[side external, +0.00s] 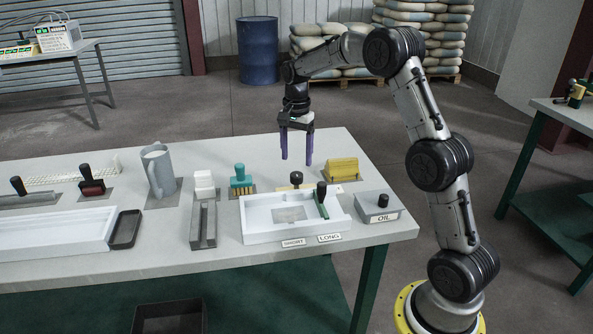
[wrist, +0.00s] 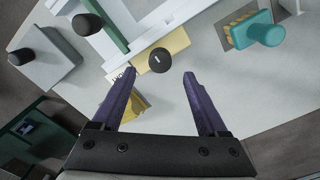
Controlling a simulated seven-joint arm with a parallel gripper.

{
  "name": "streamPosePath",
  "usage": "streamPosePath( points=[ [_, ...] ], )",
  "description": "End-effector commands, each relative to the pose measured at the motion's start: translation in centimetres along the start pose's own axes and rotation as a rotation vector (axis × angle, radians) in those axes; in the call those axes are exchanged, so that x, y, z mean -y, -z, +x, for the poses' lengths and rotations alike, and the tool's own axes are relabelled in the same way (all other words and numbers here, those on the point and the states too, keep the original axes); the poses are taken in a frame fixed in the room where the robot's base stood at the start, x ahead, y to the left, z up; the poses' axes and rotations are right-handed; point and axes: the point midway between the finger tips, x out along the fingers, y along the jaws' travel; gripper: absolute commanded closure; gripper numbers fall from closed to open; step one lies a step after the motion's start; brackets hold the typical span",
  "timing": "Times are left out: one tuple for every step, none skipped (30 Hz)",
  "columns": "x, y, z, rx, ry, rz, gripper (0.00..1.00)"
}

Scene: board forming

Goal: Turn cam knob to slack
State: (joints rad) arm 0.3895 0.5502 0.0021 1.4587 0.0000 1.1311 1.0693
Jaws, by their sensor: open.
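The cam knob (side external: 296,178) appears to be the round black knob on a pale yellow plate behind the white tray. In the wrist view the knob (wrist: 161,60) has a small pale mark on top, and the plate (wrist: 172,42) shows around it. Part of a label on the plate is hidden by a finger. My gripper (side external: 296,161) is open and empty, pointing down above the knob. In the wrist view the gripper (wrist: 159,74) has a purple finger on either side of the knob's line, with the knob just beyond the tips. I see no contact.
The white tray (side external: 262,236) has a green bar with a black knob (side external: 321,187) at its right. A grey OIL box (side external: 372,213) stands right of it. A yellow block (side external: 342,168) lies behind right, and a teal-handled brush (side external: 240,174) stands left.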

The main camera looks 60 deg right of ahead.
Motion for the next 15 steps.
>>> streamPosePath(
  points=[
    [-0.1, -0.1, 1.1, 0.002, -0.004, 0.0, 0.24],
    [0.0, 0.0, 1.6, 0.002, -0.003, 0.0, 0.24],
    [-0.1, 0.0, 2.3, 0.002, -0.004, 0.0, 0.24],
    [-0.1, 0.0, 2.7, 0.002, -0.003, 0.0, 0.24],
    [-0.1, -0.1, 3.1, 0.002, -0.003, 0.0, 0.24],
    [0.0, 0.0, 3.6, 0.001, -0.002, 0.0, 0.24],
    [0.0, 0.0, 4.0, 0.001, -0.001, 0.0, 0.24],
    [0.0, 0.0, 4.3, 0.001, -0.002, 0.0, 0.24],
    [0.0, 0.0, 4.7, 0.001, -0.002, 0.0, 0.24],
    [0.0, 0.0, 4.9, 0.001, -0.001, 0.0, 0.24],
    [0.0, 0.0, 5.1, 0.001, -0.001, 0.0, 0.24],
    [0.0, 0.0, 5.3, 0.001, -0.001, 0.0, 0.24],
    [0.0, 0.0, 5.4, 0.001, -0.001, 0.0, 0.24],
    [0.0, 0.0, 5.4, 0.0, -0.001, 0.0, 0.24],
    [0.0, 0.0, 5.5, 0.0, 0.0, 0.0, 0.24]
  ],
)
